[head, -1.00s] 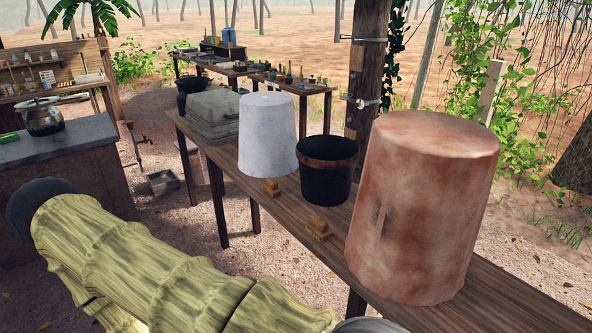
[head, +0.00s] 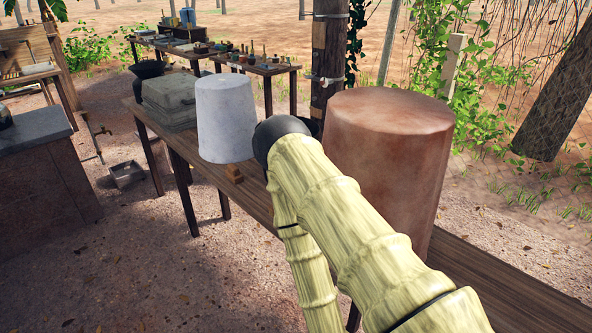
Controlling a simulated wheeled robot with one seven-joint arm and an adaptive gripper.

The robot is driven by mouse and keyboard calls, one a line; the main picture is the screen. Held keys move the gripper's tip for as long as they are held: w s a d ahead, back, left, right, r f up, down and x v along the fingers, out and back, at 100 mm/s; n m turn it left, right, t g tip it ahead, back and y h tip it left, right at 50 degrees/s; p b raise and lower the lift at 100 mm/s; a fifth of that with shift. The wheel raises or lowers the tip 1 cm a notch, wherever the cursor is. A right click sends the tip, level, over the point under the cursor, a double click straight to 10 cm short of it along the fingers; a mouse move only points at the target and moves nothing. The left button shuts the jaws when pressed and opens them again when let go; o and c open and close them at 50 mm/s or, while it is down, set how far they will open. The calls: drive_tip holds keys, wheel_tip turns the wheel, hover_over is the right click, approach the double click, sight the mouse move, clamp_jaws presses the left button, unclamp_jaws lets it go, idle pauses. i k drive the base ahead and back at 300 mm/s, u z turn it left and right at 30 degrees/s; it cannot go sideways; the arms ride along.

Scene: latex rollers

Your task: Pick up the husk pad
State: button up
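A second small brown block seen earlier is now hidden behind my arm. My bamboo-like arm rises from the bottom right across the table's middle and ends at a dark round joint. My gripper is not in view.
The long wooden table (head: 483,277) bears a white bucket (head: 224,118), a large copper-brown drum (head: 388,160) and grey-green stacked cases (head: 176,98). A stone-topped counter (head: 38,138) stands left. Gravel ground between them is mostly open.

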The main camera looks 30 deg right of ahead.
sight(232, 172)
drive_tip(key=z, duration=0.1)
drive_tip(key=i, duration=0.85)
